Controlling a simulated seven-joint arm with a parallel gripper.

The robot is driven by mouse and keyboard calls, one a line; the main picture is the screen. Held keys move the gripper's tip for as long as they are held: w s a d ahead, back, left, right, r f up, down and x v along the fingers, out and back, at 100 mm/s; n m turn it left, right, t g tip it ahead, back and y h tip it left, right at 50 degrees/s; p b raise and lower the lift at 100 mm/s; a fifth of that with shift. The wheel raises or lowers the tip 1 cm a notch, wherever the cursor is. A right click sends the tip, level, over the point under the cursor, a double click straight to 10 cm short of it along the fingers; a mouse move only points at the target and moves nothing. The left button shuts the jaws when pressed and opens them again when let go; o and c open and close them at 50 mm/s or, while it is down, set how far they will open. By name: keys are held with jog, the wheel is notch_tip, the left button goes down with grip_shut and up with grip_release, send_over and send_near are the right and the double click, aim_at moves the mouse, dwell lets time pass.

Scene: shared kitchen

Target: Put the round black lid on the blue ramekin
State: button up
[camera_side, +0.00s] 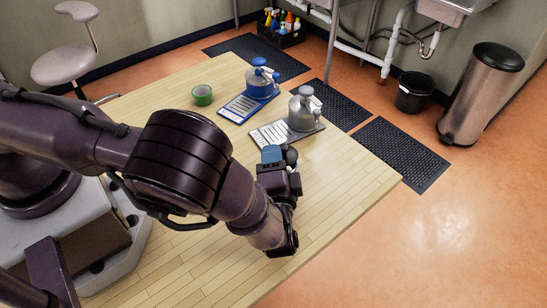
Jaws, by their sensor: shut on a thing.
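A small blue thing, which looks like the blue ramekin (271,154), shows just beyond my gripper on the wooden table. A dark rounded shape, which looks like the round black lid (290,155), shows right beside it, to its right. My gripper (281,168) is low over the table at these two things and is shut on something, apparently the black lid. Its fingertips and the grip itself are mostly hidden behind the gripper body and wrist. I cannot tell whether the lid touches the ramekin.
A grey metal container on a grey labelled board (266,136) stands just behind my gripper. A blue-topped one on a blue board (236,109) stands farther back. A green tape roll (202,95) lies left of them. The table (340,190) is clear to the right, up to its edge.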

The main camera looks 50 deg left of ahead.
jog(key=shift+f, duration=0.45)
